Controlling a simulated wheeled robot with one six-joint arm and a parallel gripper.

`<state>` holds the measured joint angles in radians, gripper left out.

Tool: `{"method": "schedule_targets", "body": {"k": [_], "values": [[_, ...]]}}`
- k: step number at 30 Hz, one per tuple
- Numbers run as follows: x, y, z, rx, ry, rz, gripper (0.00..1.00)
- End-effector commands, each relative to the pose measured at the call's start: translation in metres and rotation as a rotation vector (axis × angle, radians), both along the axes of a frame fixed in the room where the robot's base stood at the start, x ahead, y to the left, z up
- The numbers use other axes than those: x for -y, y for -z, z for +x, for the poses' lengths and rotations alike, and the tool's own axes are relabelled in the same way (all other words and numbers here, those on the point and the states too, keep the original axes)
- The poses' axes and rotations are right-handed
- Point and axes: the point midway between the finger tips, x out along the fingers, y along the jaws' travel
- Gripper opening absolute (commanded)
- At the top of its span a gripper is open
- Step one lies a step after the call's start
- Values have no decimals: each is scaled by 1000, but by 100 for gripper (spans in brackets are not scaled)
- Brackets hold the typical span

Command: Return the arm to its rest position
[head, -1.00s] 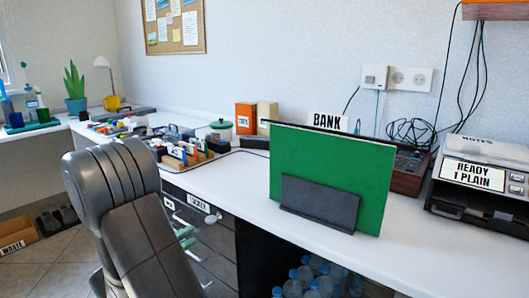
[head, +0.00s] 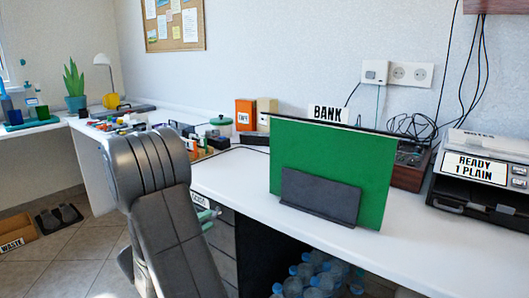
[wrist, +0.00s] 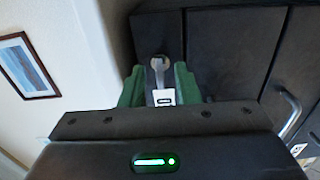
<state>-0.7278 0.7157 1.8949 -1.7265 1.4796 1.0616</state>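In the wrist view the green fingers of my gripper (wrist: 160,75) stand apart. A small grey piece with a white tag (wrist: 163,97) shows between them. I cannot tell whether it is behind the fingers, and I see nothing clearly gripped. Dark cabinet fronts (wrist: 225,55) fill much of the view behind. In the head view a ribbed dark grey link of my arm (head: 180,230) rises at the lower left, in front of the desk. My gripper is not visible in the head view.
The white desk (head: 235,185) carries a green panel (head: 375,190) at the BANK sign (head: 327,113). A machine labelled READY 1 PLAIN (head: 480,170) stands right. Bottles (head: 320,275) are below. A WASTE box (head: 15,243) is on the floor. A silver handle (wrist: 290,115) is at the right.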

Motion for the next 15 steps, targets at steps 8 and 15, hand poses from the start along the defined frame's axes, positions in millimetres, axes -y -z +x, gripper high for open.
{"method": "schedule_targets", "body": {"k": [8, 15], "values": [[20, -2, 26, -32, -1, -43, 29], [20, -6, 26, -164, -1, -210, 29]]}}
